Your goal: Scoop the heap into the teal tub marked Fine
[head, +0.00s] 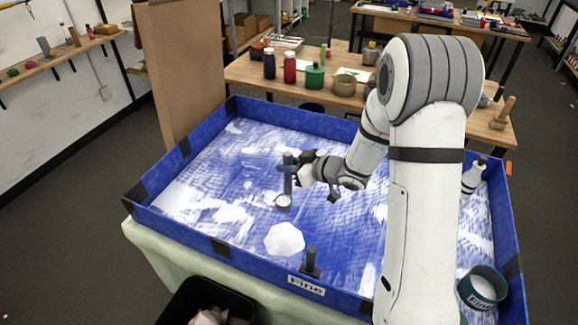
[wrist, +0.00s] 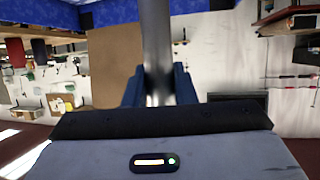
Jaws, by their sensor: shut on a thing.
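My gripper (head: 290,168) is shut on the upright grey handle of a scoop (head: 284,203) over the middle of the blue tray. The handle (wrist: 156,50) also shows between the fingers in the wrist view. The scoop's small round end hangs low; I cannot tell whether it touches the tray floor or holds powder. A white, many-sided heap (head: 285,240) lies in front of it, apart from the scoop. The teal tub (head: 483,287) marked Fine stands in the tray's front right corner, its mouth up and pale inside. The wrist view does not show the heap or tub.
The blue-walled tray (head: 170,165) has white powder smeared over its floor. A dark upright object (head: 311,262) stands near the front wall, above a Fine label (head: 306,286). A white bottle (head: 474,178) stands at the right. A black bin (head: 205,300) is below the front.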

